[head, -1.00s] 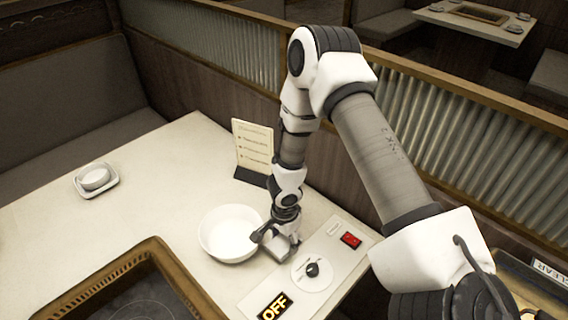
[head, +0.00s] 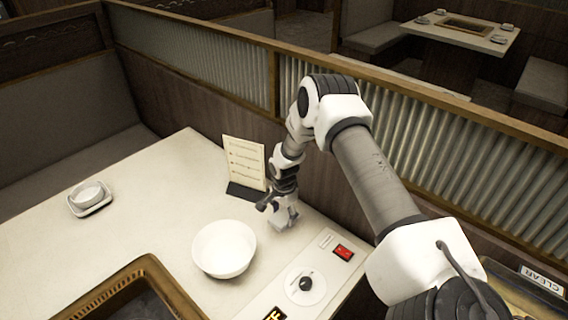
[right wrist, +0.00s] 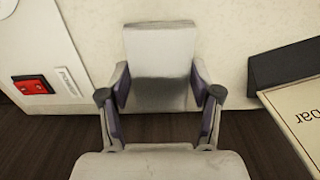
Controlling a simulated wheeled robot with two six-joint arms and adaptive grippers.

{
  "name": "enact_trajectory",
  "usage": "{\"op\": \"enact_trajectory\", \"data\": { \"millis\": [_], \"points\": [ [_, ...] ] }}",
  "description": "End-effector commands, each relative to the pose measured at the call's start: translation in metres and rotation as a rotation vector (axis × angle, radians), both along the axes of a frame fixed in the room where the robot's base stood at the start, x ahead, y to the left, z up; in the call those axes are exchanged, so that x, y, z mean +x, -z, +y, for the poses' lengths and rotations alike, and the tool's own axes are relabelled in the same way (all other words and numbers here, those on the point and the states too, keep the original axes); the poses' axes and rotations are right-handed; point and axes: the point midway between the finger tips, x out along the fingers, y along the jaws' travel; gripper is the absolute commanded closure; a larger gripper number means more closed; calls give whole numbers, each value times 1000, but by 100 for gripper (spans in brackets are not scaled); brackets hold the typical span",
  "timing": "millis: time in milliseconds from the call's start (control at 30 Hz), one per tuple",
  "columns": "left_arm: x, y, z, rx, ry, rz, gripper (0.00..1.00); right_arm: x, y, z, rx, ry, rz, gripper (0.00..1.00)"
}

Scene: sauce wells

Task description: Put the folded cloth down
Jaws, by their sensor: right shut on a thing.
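The folded cloth is a small pale grey-white block. In the right wrist view the cloth (right wrist: 160,50) is between the two fingers of my right gripper (right wrist: 160,98), which is shut on it. In the head view my right gripper (head: 277,206) points down near the table's back edge, and the cloth (head: 284,220) shows partly below it. I cannot tell whether the cloth touches the table. My left gripper is not in view.
A white bowl (head: 224,249) stands left of the gripper. A menu card (head: 244,162) in a dark stand is close behind it. A control panel with a knob (head: 305,284) and red switch (head: 342,252) lies in front.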

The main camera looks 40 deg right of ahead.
Motion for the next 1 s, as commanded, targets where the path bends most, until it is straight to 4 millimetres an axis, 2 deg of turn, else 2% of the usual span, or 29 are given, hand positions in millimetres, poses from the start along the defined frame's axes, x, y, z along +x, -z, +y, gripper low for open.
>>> {"op": "enact_trajectory", "data": {
  "millis": [33, 133, 500, 533, 600, 867, 1000],
  "points": [
    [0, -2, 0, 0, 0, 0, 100, -4, 13, 2, -1, -3, 10, 74],
    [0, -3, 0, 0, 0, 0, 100, -4, 28, 2, -1, -2, 9, 74],
    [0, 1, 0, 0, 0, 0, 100, -3, 36, 2, 0, -2, 7, 74],
    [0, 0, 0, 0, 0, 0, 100, -3, 35, 2, 0, -2, 7, 30],
    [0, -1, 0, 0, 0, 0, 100, -3, 34, 2, 0, -3, 7, 11],
    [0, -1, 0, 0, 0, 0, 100, -3, 34, 2, 0, -3, 7, 11],
    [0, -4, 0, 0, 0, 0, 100, -3, 27, 2, 1, -3, 5, 11]
  ]
}}
